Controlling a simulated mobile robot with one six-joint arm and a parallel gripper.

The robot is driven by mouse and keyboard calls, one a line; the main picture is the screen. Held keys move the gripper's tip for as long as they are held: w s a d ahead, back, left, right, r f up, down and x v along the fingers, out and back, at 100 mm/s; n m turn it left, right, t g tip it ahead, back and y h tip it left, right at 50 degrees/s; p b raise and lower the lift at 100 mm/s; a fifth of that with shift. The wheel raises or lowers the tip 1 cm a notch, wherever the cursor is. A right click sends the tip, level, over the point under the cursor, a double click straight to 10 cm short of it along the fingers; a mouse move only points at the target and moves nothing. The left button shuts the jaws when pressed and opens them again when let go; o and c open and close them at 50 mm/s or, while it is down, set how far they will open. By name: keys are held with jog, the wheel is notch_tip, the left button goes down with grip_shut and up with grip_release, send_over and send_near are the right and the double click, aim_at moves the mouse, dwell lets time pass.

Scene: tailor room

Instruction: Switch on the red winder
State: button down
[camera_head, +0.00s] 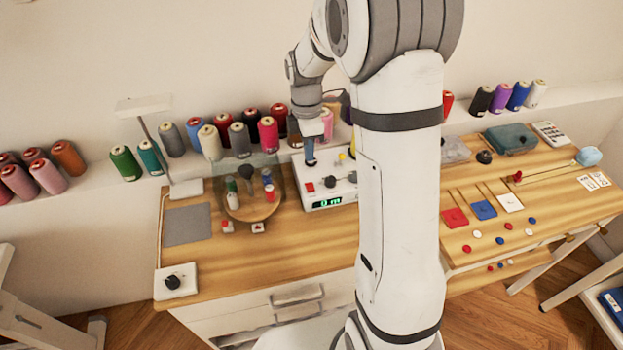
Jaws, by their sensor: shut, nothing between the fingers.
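A white box machine (331,194) stands on the wooden table in front of the spool shelf. Its front display glows green and reads "0 m". Its top carries a red button (310,187), a dark knob (330,181) and a small yellow part. My arm hides its right side. My gripper (310,163) points down above the back left of this machine. It is small in view and shut, with nothing seen held in it. On the right table lie a red square (456,218), a blue square and a white square, each with a thin rod. I cannot tell which thing is the red winder.
A round wooden tray (252,207) with small spools under a clear cover stands left of the machine. A lamp (165,150), a grey mat (187,225) and a white knob box (176,282) are further left. Several thread spools line the shelf behind. The table's front middle is clear.

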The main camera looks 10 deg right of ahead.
aim_at(311, 189)
jog(key=f, duration=0.3)
jog(key=s+f+p, duration=0.1)
jog(key=f, duration=0.6)
jog(key=shift+s+f, duration=0.1)
jog(key=shift+s, duration=0.05)
